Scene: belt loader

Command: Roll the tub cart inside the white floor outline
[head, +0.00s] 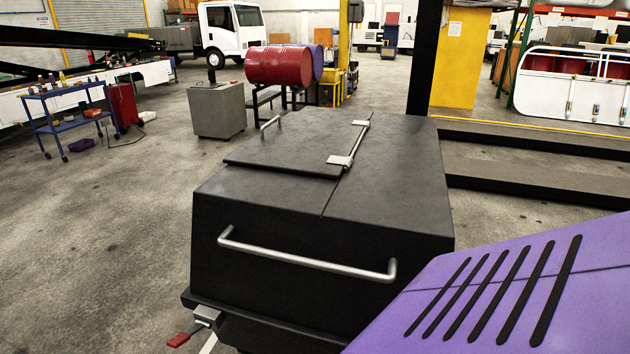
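The tub cart (290,255) looks like the large black tub in the foreground, with a hinged lid (295,148) lying shut on top. A silver bar handle (305,258) runs across its near face. A metal bracket with a red-tipped lever (178,340) sticks out at its lower left corner. The cart's wheels are out of view. A short piece of white line (208,343) shows on the floor beside that corner; it may be part of the white floor outline, most of which I cannot see. Neither of my grippers is in view.
A purple slotted panel (420,285) fills the lower right, close to the cart. A low dark frame (530,180) lies right of the cart. A grey box (217,110), red drum (278,66) and blue trolley (70,120) stand behind. Floor at left is clear.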

